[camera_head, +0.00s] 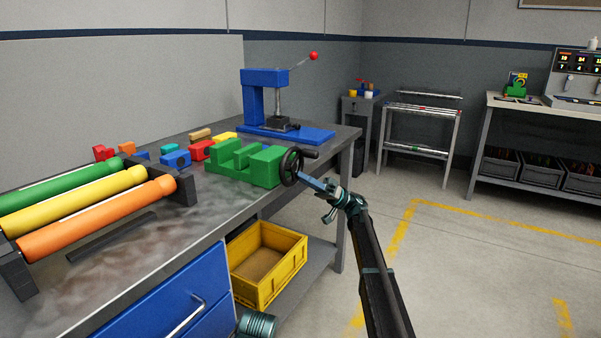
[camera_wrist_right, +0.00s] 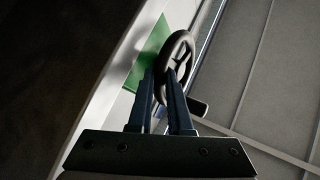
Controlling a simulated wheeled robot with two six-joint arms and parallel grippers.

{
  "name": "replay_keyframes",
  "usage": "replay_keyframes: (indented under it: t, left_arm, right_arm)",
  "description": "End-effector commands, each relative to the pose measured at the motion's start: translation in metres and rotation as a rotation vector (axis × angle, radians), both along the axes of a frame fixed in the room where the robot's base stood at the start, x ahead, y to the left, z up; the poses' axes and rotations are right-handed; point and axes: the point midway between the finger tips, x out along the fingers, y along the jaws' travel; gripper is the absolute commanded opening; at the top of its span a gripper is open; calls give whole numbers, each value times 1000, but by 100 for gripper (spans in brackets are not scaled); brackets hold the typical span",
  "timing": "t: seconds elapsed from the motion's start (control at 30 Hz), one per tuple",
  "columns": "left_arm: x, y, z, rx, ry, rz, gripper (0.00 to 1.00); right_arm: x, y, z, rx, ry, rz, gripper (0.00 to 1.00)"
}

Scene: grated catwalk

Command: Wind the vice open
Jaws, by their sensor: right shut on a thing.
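The green vice (camera_head: 246,163) sits at the right front edge of the workbench, with an open slot between its upright blocks. Its black handwheel (camera_head: 291,168) faces right, past the bench edge, with a dark crank handle (camera_head: 306,153) sticking out near the top. The handwheel (camera_wrist_right: 181,50) also shows in the right wrist view, with the green vice body (camera_wrist_right: 150,52) behind it. My right gripper (camera_head: 304,178) is at the wheel's lower right; its fingers (camera_wrist_right: 166,88) are closed on the rim, hiding part of it.
A blue press (camera_head: 265,95) with a red-knobbed lever stands behind the vice. Coloured blocks (camera_head: 176,159) and rollers (camera_head: 95,219) lie to its left. A yellow crate (camera_head: 267,291) sits on the lower shelf. The floor to the right is free.

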Motion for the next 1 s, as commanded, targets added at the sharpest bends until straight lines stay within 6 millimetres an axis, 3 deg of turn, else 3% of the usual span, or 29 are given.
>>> replay_keyframes:
  t: [0.03,0.1,0.4,1.0]
  left_arm:
    - [0,0,13,1,0,1,50]
    - [0,0,20,2,0,3,50]
    - [0,1,40,3,1,6,50]
    - [0,0,43,2,1,7,50]
  right_arm:
    - [5,-1,8,-18,-25,-1,0]
    - [6,-2,10,-44,-59,-1,0]
    - [8,-4,12,-114,-158,-1,0]
    - [8,-5,10,-134,-187,0,0]
